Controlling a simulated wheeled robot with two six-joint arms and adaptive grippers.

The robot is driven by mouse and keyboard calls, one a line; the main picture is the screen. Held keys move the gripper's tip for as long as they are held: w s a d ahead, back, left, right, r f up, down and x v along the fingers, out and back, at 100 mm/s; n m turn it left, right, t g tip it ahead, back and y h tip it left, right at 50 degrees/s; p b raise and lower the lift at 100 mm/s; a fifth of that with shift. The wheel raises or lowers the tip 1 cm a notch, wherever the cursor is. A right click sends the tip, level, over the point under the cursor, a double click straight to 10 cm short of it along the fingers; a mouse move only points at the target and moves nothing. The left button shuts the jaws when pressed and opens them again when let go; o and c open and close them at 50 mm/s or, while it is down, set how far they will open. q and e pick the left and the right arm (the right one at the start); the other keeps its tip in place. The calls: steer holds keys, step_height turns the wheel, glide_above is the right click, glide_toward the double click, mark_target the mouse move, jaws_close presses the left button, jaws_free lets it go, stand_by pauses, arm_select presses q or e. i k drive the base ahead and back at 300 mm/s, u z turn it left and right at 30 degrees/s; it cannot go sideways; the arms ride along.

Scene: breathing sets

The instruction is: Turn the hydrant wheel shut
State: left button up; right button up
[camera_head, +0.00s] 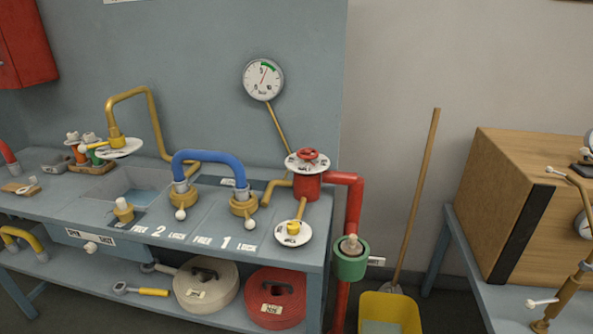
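A red hydrant wheel (308,156) sits on top of a round white plate with lettering (299,168), above a red hydrant body (307,187) at the right end of the blue-grey bench. A red pipe runs from the hydrant to the right and down. A second white lettered dial (293,233) with a yellow knob is just below it at the bench's front edge. Whether the wheel is open or shut cannot be told. Neither of my grippers is in view.
A blue hose (211,156) bridges two brass couplings on the bench (330,205). A gauge (263,79) is on the wall. A green collar (351,260), a yellow bucket (390,313) and a leaning broom (418,190) stand right of the bench. Coiled hoses lie on its shelf.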

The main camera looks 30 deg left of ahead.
mark_target(306, 151)
steer(key=k, duration=0.85)
steer(key=u, duration=0.8)
steer(key=i, duration=1.3)
steer(key=z, duration=0.65)
